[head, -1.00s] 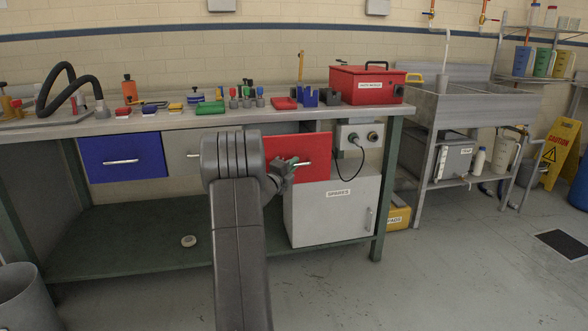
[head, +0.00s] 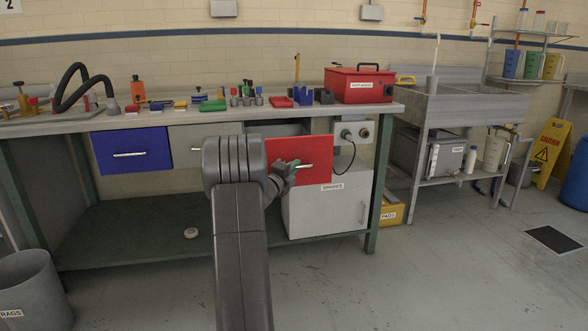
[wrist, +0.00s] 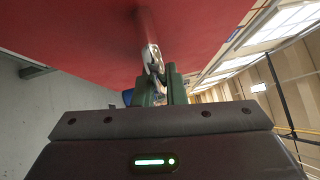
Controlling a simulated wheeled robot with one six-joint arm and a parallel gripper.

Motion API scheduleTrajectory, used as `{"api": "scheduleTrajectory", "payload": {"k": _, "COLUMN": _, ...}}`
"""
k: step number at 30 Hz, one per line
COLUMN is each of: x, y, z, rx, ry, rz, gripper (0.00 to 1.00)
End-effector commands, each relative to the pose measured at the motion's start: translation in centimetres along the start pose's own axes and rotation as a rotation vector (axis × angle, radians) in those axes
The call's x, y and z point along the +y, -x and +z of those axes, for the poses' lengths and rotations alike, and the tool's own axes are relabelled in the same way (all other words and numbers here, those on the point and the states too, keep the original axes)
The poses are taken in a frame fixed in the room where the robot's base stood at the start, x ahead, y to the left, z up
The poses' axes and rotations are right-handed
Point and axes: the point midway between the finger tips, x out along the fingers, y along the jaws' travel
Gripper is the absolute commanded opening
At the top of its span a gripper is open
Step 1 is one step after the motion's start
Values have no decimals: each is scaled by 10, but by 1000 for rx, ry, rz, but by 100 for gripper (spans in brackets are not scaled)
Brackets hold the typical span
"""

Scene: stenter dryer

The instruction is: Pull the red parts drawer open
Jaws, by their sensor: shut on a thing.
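The red parts drawer (head: 315,152) is in the bench's right half in the head view. Its front stands out from the bench, and a grey opening shows above and behind its top edge. My gripper (head: 290,169) is at the left part of the drawer's metal bar handle (head: 305,166), partly hidden by my arm. In the wrist view the green fingers of my gripper (wrist: 156,84) are closed around the handle (wrist: 152,58), close under the red drawer front (wrist: 90,35).
A blue drawer (head: 132,151) and a grey drawer (head: 190,146) are shut to the left. A white spares cabinet (head: 325,210) stands below and behind the red front. A grey rags bin (head: 35,290) is at lower left. The floor at right front is clear.

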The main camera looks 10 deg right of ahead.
Motion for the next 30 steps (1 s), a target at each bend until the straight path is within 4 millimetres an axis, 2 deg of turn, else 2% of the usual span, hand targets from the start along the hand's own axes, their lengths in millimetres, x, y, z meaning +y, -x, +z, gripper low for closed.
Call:
{"api": "scheduleTrajectory", "payload": {"k": 2, "x": 1, "y": 0, "z": 0, "rx": 0, "ry": 0, "rz": 1, "gripper": 0}}
{"api": "scheduleTrajectory", "payload": {"k": 3, "x": 1, "y": 0, "z": 0, "rx": 0, "ry": 0, "rz": 1, "gripper": 17}}
{"api": "scheduleTrajectory", "payload": {"k": 6, "x": 1, "y": 0, "z": 0, "rx": 0, "ry": 0, "rz": 1, "gripper": 32}}
{"api": "scheduleTrajectory", "payload": {"k": 14, "x": 0, "y": 1, "z": 0, "rx": 0, "ry": 0, "rz": 0, "gripper": 32}}
{"api": "scheduleTrajectory", "payload": {"k": 19, "x": 0, "y": 13, "z": 1, "rx": -2, "ry": 1, "rz": 2, "gripper": 32}}
{"api": "scheduleTrajectory", "payload": {"k": 23, "x": -2, "y": 36, "z": 2, "rx": -4, "ry": 2, "rz": 2, "gripper": 32}}
{"api": "scheduleTrajectory", "payload": {"k": 30, "x": -1, "y": 93, "z": 1, "rx": -4, "ry": 2, "rz": 2, "gripper": 32}}
